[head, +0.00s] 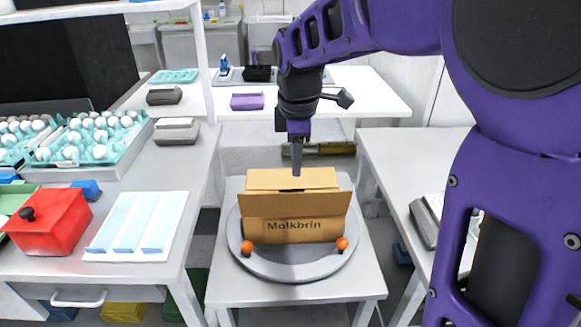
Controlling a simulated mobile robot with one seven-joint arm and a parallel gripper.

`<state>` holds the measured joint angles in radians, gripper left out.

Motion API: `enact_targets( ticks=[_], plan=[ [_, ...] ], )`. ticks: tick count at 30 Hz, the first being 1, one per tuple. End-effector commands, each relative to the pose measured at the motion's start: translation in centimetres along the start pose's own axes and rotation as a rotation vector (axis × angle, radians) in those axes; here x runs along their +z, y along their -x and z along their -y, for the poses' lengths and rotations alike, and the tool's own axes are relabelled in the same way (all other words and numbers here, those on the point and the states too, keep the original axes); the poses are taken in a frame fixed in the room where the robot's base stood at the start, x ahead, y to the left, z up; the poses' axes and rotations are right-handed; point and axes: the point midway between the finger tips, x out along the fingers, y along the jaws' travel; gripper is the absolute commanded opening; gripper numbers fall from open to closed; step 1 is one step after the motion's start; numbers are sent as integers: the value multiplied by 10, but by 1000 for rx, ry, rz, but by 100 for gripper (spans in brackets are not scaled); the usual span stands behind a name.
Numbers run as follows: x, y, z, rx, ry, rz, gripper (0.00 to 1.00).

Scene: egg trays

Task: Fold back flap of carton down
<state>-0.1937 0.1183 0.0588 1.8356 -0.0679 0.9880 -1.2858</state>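An open-topped brown cardboard carton (292,230) marked "Molkbrin" stands on a round grey turntable (290,267) in the middle of the head view. Its back flap (265,179) shows as a lighter panel along the far side. A nearer, darker flap (330,203) stands up and leans outward along the front, hiding the carton's inside. My gripper (297,172) points straight down at the back flap, its tip overlapping that flap in the picture. I cannot tell whether it touches. Its fingers show as one narrow dark shape, so their opening is unclear.
Two orange knobs (247,247) (342,243) sit at the turntable's front edge. A white table (225,285) carries the turntable. Egg trays (90,135) and a red box (52,222) are on the left bench. Another bench (400,160) stands to the right.

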Motion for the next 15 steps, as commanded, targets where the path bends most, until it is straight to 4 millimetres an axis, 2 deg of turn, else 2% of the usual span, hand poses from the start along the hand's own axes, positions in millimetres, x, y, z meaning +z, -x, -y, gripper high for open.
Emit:
enact_targets(
  ticks=[1, 15],
  plan=[
    [0, -13, 2, -6, 0, 2, 34],
    [1, -115, 2, -6, -1, 3, 34]
  ],
)
